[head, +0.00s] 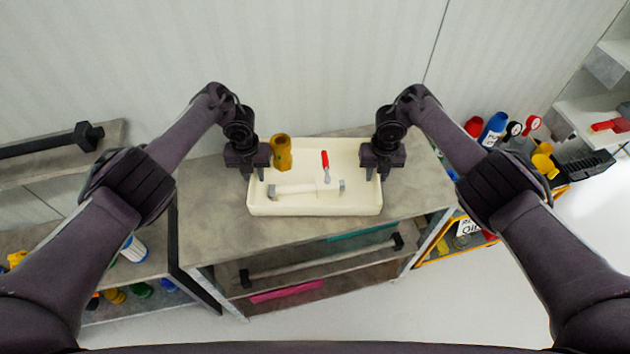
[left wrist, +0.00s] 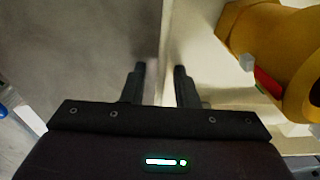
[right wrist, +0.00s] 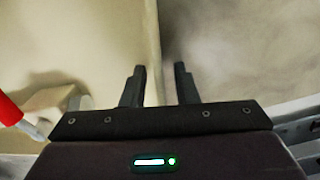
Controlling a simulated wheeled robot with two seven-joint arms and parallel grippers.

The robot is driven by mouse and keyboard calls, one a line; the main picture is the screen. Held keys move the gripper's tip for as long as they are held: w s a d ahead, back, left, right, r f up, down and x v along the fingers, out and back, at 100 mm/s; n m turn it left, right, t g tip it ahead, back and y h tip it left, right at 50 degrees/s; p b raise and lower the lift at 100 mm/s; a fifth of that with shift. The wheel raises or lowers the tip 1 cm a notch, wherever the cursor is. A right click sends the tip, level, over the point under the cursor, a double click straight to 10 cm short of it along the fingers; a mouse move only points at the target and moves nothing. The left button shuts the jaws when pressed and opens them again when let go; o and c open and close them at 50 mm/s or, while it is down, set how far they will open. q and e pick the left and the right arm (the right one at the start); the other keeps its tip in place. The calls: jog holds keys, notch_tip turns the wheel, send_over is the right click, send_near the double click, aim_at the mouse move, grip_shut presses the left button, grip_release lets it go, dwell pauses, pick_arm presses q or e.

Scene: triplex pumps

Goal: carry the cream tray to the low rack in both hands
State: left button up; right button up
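The cream tray (head: 315,207) stands on the top of a grey low rack. In it are a mustard-yellow fitting (head: 281,152), a red-handled tool (head: 325,160) and a pale bar with grey ends (head: 303,189). My left gripper (head: 255,172) is at the tray's left wall, and my right gripper (head: 374,172) is at its right wall. In the left wrist view the fingers (left wrist: 160,72) stand apart with the tray wall between them. In the right wrist view the fingers (right wrist: 159,72) also stand apart around the wall. Gaps show beside the wall in both.
The grey rack top (head: 215,225) has bare room left of the tray. Its lower shelves hold a long bar (head: 320,260) and a pink strip (head: 287,291). Another shelf unit (head: 150,265) stands at left. Bottles, including a blue one (head: 493,128), stand at right. A wall is close behind.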

pick_arm(q)
notch_tip(320, 180, up, 6)
jog(key=shift+w+r, duration=0.15)
jog(key=shift+r, duration=0.55)
pick_arm(e)
jog(key=shift+r, duration=0.15)
notch_tip(320, 180, up, 6)
jog(key=shift+w+r, duration=0.1)
jog(key=shift+w, duration=0.05)
jog(key=shift+r, duration=0.45)
jog(key=shift+s, duration=0.2)
